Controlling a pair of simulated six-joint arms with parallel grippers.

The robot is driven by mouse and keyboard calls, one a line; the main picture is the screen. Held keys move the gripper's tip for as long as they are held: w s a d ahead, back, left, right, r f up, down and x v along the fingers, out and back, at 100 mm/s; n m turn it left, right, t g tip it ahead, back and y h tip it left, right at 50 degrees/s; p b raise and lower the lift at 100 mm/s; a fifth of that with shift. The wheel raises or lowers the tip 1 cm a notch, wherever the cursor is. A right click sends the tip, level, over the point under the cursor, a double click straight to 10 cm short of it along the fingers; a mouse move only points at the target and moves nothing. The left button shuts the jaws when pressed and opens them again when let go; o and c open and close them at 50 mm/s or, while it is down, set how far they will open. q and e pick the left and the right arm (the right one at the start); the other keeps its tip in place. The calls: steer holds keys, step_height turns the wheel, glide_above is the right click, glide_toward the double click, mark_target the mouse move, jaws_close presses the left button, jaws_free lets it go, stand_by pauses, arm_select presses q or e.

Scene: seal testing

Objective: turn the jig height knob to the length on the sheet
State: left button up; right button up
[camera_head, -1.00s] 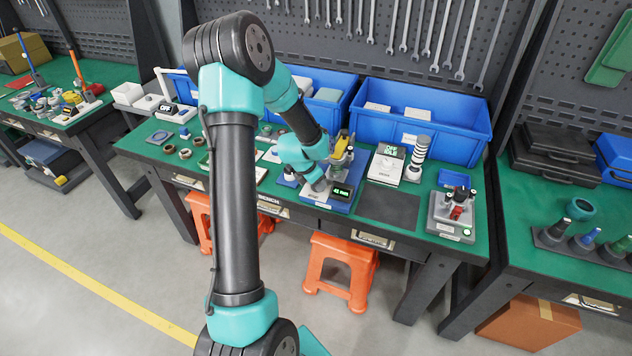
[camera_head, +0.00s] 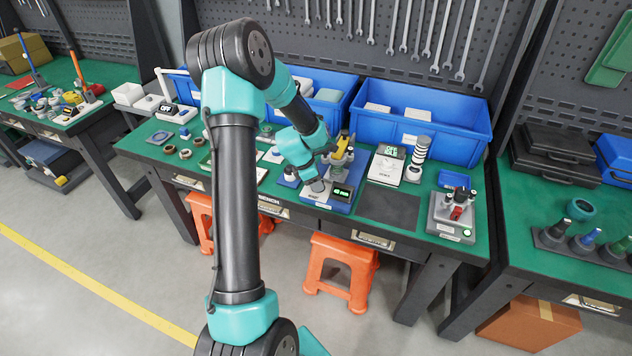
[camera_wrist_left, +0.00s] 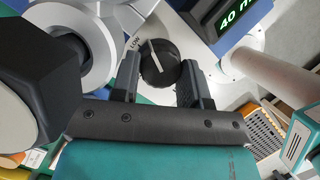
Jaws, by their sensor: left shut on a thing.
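The jig (camera_head: 341,206) is a blue-based device on the green bench. Its small display (camera_head: 342,193) is lit green and, in the left wrist view, the display (camera_wrist_left: 238,18) starts with "40"; the unit is cut off. The height knob (camera_wrist_left: 160,65) is black and round with a white pointer line, beside a partly visible label. My left gripper (camera_wrist_left: 160,82) is shut on the knob, one finger on each side. In the head view the left gripper (camera_head: 320,187) is at the front of the jig. I cannot make out the sheet's writing.
Blue bins (camera_head: 420,122) stand along the back of the bench. A white meter (camera_head: 386,168) and a striped post (camera_head: 417,158) are right of the jig. A dark mat (camera_head: 389,208) is clear. A grey fixture (camera_head: 453,218) stands at the right end.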

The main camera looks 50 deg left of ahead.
arm_select(q)
steer(key=shift+f+m+g+h, duration=0.15)
steer(key=shift+m+g+h, duration=0.25)
steer(key=shift+m, duration=0.9)
steer(key=o, duration=0.8)
steer(key=shift+o, duration=0.6)
steer(key=shift+w+a, duration=0.1)
steer(key=shift+n+t+y, duration=0.3)
steer(key=shift+n, duration=0.6)
steer(key=shift+s+d+n+t+y, duration=0.2)
steer(key=shift+n+y, duration=0.25)
steer(key=shift+n, duration=0.9)
steer(key=shift+d+n+t+y, duration=0.1)
steer(key=shift+n+t+y, duration=0.3)
steer(key=shift+n, duration=0.95)
